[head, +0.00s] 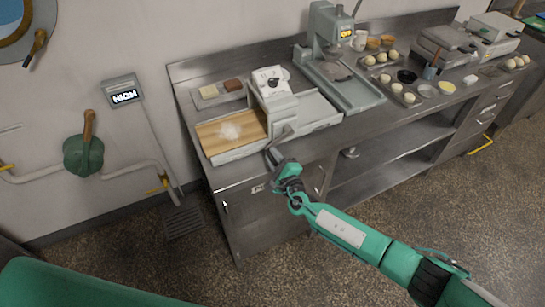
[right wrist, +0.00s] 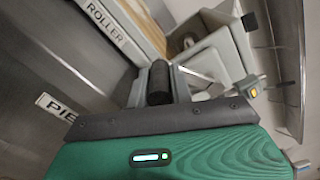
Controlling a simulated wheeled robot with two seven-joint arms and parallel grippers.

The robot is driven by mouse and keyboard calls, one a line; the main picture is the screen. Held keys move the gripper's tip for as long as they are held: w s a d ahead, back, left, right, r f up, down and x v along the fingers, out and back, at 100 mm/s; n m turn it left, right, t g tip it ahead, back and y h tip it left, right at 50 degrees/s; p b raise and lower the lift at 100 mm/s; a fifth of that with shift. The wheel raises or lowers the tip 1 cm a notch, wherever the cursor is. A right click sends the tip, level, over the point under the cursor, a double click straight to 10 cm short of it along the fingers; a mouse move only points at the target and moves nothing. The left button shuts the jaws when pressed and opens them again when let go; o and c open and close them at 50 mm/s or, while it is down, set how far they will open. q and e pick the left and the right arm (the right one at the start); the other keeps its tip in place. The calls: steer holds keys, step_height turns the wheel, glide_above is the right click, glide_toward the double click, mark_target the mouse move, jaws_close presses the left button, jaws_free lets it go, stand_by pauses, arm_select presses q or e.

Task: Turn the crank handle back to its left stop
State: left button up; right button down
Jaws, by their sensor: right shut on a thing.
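The dough roller (head: 273,84) is a white machine on the steel counter, with a wooden board on its left and a pale tray on its right. Its grey crank arm (head: 281,137) slants down and left at the counter's front edge. My right gripper (head: 275,158) is at the lower end of the crank, shut on the handle. In the right wrist view the dark, ribbed crank handle (right wrist: 158,83) stands between the fingers, with the grey crank arm (right wrist: 205,72) behind it. The fingers partly hide the handle. My left gripper is not in view.
A floury wooden board (head: 218,132) lies left of the roller. A stand mixer (head: 330,35) and trays of dough balls (head: 398,90) stand farther right. The cabinet front (head: 245,215) is close below my right gripper. The floor in front is clear.

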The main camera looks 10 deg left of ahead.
steer(key=shift+f, duration=0.2)
stand_by(0.3)
steer(key=c, duration=1.3)
jaws_free()
steer(key=shift+o, duration=0.2)
steer(key=v, duration=1.4)
steer(key=shift+w+d, duration=0.1)
